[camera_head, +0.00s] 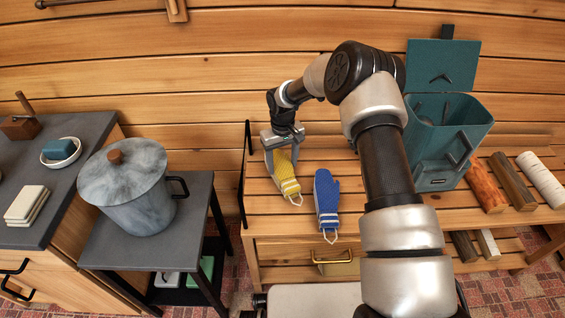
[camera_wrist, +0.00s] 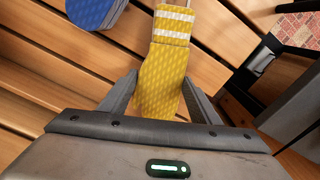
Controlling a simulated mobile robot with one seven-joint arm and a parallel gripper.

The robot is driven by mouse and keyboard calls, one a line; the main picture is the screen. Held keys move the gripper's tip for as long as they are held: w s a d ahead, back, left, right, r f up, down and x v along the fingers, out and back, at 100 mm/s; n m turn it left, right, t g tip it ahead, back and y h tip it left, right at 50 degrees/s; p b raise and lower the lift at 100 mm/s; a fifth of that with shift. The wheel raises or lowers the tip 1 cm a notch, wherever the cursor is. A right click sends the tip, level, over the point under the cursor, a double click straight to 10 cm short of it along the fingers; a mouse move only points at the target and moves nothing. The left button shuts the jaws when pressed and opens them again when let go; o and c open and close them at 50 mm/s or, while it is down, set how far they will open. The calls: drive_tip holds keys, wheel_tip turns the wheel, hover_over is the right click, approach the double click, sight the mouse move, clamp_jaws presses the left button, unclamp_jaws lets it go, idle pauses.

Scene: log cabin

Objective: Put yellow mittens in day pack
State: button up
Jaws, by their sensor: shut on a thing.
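The yellow mittens (camera_head: 286,172) have white stripes at the cuff and a pale loop, and are at the left end of the slatted wooden bench. My gripper (camera_head: 283,146) is shut on them from above; the wrist view shows the yellow mittens (camera_wrist: 168,72) between the two fingers (camera_wrist: 160,92). I cannot tell whether they touch the slats. The day pack (camera_head: 441,142) is a teal open-topped bag standing upright on the bench to the right, behind my arm. Its flap (camera_head: 442,64) is raised at the back. Its inside is partly visible; the bottom is hidden.
Blue mittens (camera_head: 327,194) lie just right of the yellow ones. Several logs (camera_head: 513,180) lie right of the pack. A lidded grey pot (camera_head: 126,188) stands on a dark side table at left. Bench slats between the blue mittens and the pack are partly hidden by my arm.

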drive_tip(key=o, duration=1.1)
